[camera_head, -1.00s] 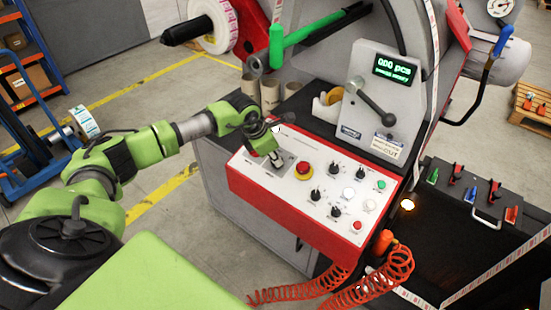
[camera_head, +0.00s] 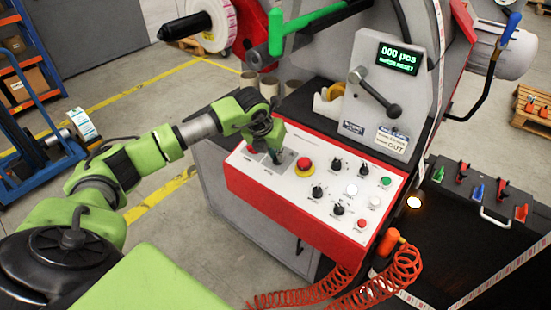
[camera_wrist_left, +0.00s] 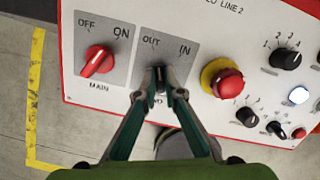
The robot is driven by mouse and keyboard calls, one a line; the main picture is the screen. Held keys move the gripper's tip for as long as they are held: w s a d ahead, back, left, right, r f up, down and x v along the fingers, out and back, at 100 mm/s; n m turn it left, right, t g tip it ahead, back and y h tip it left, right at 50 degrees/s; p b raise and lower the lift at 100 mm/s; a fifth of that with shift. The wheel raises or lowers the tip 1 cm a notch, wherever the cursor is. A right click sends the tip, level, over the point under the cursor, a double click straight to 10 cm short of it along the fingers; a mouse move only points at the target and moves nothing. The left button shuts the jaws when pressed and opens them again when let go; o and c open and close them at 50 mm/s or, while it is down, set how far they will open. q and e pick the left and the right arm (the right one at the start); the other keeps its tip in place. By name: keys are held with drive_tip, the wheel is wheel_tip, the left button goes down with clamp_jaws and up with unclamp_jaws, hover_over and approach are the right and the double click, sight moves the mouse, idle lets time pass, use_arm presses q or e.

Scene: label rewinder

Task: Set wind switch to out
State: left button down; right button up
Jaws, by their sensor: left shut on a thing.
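The wind switch (camera_wrist_left: 160,76) is a black knob on a grey plate marked OUT at left and IN at right in the left wrist view. My left gripper (camera_wrist_left: 160,88) is shut on this knob, one finger on each side. The fingers partly hide it, and I cannot tell exactly which mark it points to. In the head view my left gripper (camera_head: 276,158) reaches down onto the left part of the white control panel (camera_head: 253,170), and the switch is hidden there. My right gripper is not in view.
The red MAIN switch (camera_wrist_left: 97,61) sits left of the wind switch. A red emergency button with a yellow collar (camera_wrist_left: 224,80) sits close on the right. More knobs and buttons fill the panel's right side. A lever (camera_head: 376,92) stands behind the panel under a green display (camera_head: 399,58).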

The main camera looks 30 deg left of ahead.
use_arm(q)
drive_tip(key=shift+n+b, duration=0.5)
drive_tip(key=shift+n, duration=0.6)
drive_tip(key=c, duration=2.1)
unclamp_jaws()
drive_tip(key=shift+c, duration=0.2)
drive_tip(key=v, duration=1.2)
drive_tip(key=shift+d, duration=0.15)
